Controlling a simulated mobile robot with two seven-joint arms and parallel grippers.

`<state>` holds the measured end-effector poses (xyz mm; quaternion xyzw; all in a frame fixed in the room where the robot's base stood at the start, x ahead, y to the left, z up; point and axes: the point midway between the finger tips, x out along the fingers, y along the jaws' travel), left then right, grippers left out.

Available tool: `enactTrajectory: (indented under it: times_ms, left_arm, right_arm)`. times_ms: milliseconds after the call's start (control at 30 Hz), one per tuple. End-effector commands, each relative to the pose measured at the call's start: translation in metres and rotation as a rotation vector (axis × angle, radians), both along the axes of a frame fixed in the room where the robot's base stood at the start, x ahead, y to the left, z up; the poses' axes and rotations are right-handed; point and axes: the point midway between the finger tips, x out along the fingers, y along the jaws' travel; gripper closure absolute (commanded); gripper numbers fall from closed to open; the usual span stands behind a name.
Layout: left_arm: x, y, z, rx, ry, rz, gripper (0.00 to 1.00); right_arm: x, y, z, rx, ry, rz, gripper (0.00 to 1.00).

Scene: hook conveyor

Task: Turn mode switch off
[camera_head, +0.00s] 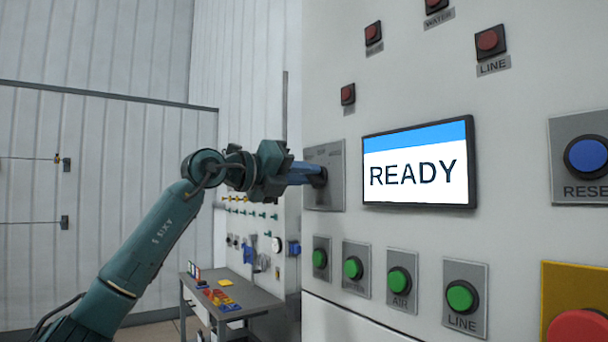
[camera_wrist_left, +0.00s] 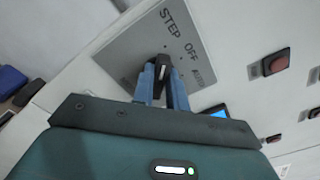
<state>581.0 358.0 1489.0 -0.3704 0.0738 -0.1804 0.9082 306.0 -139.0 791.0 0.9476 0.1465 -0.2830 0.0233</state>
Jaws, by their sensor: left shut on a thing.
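The mode switch is a black knob (camera_wrist_left: 162,70) on a grey plate (camera_head: 336,193) at the left of the white panel. In the left wrist view its plate (camera_wrist_left: 135,58) carries the words STEP and OFF and a third, blurred word. My left gripper (camera_head: 311,177) reaches the knob from the left. Its blue fingers show in the left wrist view (camera_wrist_left: 163,83), shut on the black knob. A pale mark shows on the knob's face; its exact setting is hard to tell. My right gripper is not in view.
A screen (camera_head: 418,163) reading READY sits right of the switch. Red lamps (camera_head: 348,94) are above, green buttons (camera_head: 352,267) below. A blue button (camera_head: 586,156) and a red button on a yellow plate (camera_head: 560,275) are at the far right. A small table (camera_head: 256,297) stands beyond.

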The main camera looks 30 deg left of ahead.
Motion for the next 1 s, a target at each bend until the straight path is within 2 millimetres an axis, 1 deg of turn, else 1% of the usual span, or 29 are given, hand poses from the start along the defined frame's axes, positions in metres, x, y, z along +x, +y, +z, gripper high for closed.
enactTrajectory:
  times_ms: [267, 567, 733, 1000]
  left_arm:
    - [0.0, 0.0, 0.002, 0.106, -0.045, 0.001, 1.0]
    - [-0.001, -0.002, 0.003, 0.333, -0.139, -0.001, 1.0]
    - [-0.001, -0.002, 0.003, 0.462, -0.191, 0.0, 1.0]
    - [-0.001, -0.003, 0.003, 0.621, -0.258, 0.0, 1.0]
  right_arm:
    - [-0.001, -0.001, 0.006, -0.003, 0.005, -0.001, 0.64]
    - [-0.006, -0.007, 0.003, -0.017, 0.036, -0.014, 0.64]
    - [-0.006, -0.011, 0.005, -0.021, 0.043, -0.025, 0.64]
    - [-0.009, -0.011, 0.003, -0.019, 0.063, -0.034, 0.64]
